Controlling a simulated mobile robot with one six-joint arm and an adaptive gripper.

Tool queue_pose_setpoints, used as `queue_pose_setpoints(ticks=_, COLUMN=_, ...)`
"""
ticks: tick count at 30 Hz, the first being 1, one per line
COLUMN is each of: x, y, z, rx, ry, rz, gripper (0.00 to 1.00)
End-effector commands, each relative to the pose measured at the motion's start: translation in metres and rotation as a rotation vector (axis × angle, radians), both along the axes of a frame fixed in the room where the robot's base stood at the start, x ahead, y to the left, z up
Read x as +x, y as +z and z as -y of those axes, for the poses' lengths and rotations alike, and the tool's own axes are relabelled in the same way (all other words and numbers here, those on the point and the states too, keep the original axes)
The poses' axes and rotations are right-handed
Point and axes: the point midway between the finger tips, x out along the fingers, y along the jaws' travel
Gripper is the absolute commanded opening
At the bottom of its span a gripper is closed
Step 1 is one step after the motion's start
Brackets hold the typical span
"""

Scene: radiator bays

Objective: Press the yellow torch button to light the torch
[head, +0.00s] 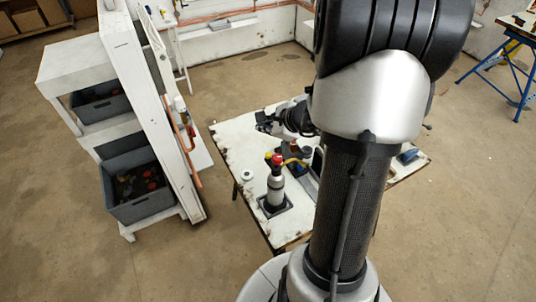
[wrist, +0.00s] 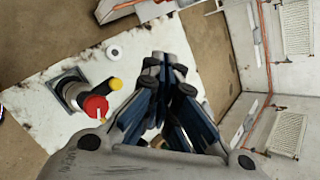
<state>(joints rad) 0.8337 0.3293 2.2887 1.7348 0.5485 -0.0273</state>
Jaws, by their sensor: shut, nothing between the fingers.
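The torch (head: 275,187) is a grey cylinder standing upright in a dark square base on the white table, with a red knob on top. In the wrist view the torch's red knob (wrist: 95,108) shows at the left, and the yellow button (wrist: 115,84) sticks out beside it. In the head view the yellow button (head: 267,156) is small beside the red knob. My gripper (head: 267,124) is above the far part of the table, apart from the torch. In the wrist view my gripper (wrist: 166,76) is shut and empty, to the right of the button.
The table (head: 237,135) also holds a white ring-shaped piece (head: 247,174), a blue item (head: 408,155) and several things partly hidden by my arm. A white panel (head: 140,90) with copper pipes and shelves with grey bins (head: 140,207) stand at left. Open floor lies between.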

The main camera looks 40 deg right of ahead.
Motion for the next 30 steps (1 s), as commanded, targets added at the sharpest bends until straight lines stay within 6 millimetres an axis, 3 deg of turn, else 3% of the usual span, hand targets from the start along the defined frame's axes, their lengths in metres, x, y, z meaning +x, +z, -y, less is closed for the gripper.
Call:
queue_pose_setpoints(ticks=16, x=0.0, y=-0.074, z=0.0, rx=-0.001, ry=0.001, rz=0.0, gripper=0.0)
queue_pose_setpoints(ticks=30, x=0.0, y=-0.081, z=0.0, rx=-0.001, ry=0.001, rz=0.0, gripper=0.0)
